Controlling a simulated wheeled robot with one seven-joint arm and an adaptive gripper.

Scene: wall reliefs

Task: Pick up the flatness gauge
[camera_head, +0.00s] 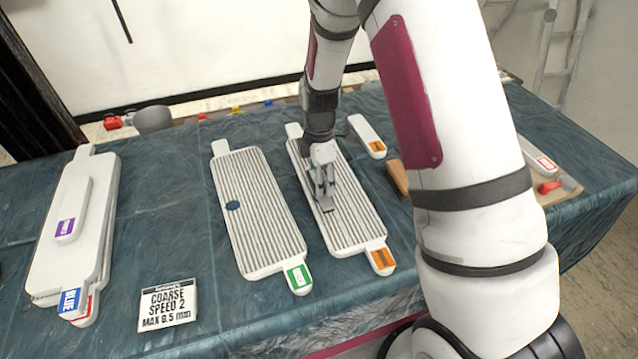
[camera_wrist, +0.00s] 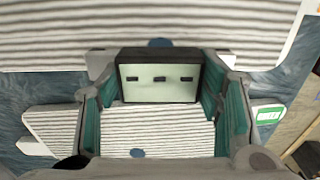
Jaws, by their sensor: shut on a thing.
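My gripper (camera_head: 324,186) is above the ribbed white board with an orange tag (camera_head: 352,215) in the head view. Its fingers (camera_wrist: 162,88) are closed on the two sides of a small dark-framed block with a pale face and three dark dashes, which I take as the flatness gauge (camera_wrist: 158,80). In the head view the gauge (camera_head: 326,204) is a small grey piece below the fingertips, partly hidden by them. I cannot tell whether it touches the board.
A ribbed board with a green tag (camera_head: 258,210) and a blue disc (camera_head: 232,205) lies to the left. Stacked white boards (camera_head: 75,230) lie at far left. A small orange-labelled white block (camera_head: 366,136) lies behind right.

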